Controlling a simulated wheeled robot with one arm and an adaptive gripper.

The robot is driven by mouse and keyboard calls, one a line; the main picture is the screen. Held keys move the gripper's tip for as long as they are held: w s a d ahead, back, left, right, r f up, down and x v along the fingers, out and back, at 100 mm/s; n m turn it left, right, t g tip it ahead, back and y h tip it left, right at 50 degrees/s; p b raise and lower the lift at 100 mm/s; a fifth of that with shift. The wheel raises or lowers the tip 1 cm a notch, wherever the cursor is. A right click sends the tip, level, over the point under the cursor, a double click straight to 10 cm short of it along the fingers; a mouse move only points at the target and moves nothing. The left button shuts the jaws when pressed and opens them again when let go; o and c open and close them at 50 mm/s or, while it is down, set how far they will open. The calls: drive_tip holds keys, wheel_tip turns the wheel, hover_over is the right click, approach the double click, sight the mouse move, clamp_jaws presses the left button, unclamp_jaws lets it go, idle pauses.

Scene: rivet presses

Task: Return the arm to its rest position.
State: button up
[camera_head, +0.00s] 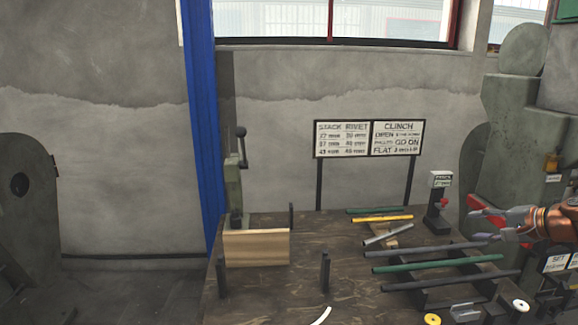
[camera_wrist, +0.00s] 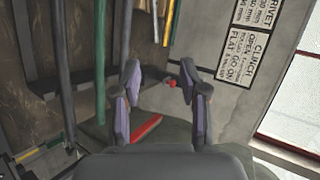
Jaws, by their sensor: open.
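My gripper (camera_head: 472,219) reaches in from the right edge in the head view, beside the right end of the table. Its fingers are spread and nothing is between them. In the wrist view my gripper (camera_wrist: 156,92) also shows open and empty, with a red part (camera_wrist: 145,128) seen beyond and below the fingers. The orange-brown wrist of my arm shows at the right edge in the head view; the rest of the arm is out of view.
A dark table (camera_head: 270,300) carries several rods, including a green rod (camera_head: 437,263), and a wooden block (camera_head: 256,248). A small black stand with a red knob (camera_head: 443,201) is near my gripper. A large grey-green press (camera_head: 510,120) stands right. Signs (camera_head: 370,139) stand behind.

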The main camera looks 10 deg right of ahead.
drive_tip(key=w+a+n+g+y+b, duration=0.1)
drive_tip(key=a+n+g+y+b, duration=0.3)
drive_tip(key=a, duration=1.4)
drive_tip(key=s+a+f+n+g+h, duration=0.1)
drive_tip(key=s+a+f+n+g, duration=0.15)
drive_tip(key=a, duration=0.45)
drive_tip(key=s+a+f+n+g+h, duration=0.1)
drive_tip(key=s+a+f+n, duration=0.2)
drive_tip(key=a, duration=0.4)
drive_tip(key=s+a+f+n+g+h+b, duration=0.35)
drive_tip(key=s+a+f, duration=0.45)
drive_tip(key=s+f, duration=0.4)
drive_tip(key=s+d+f+n+g+h+b, duration=0.1)
drive_tip(key=s+f, duration=0.3)
drive_tip(key=s, duration=0.4)
drive_tip(key=s+d+f+g+h+b, duration=0.2)
drive_tip(key=s+f, duration=0.1)
drive_tip(key=s, duration=0.4)
wheel_tip(320, 180, up, 22)
drive_tip(key=s+p, duration=0.1)
drive_tip(key=p, duration=2)
drive_tip(key=shift+s+t+p, duration=0.25)
drive_tip(key=shift+t+p, duration=0.15)
drive_tip(key=shift+d+y, duration=0.1)
drive_tip(key=shift+y, duration=0.15)
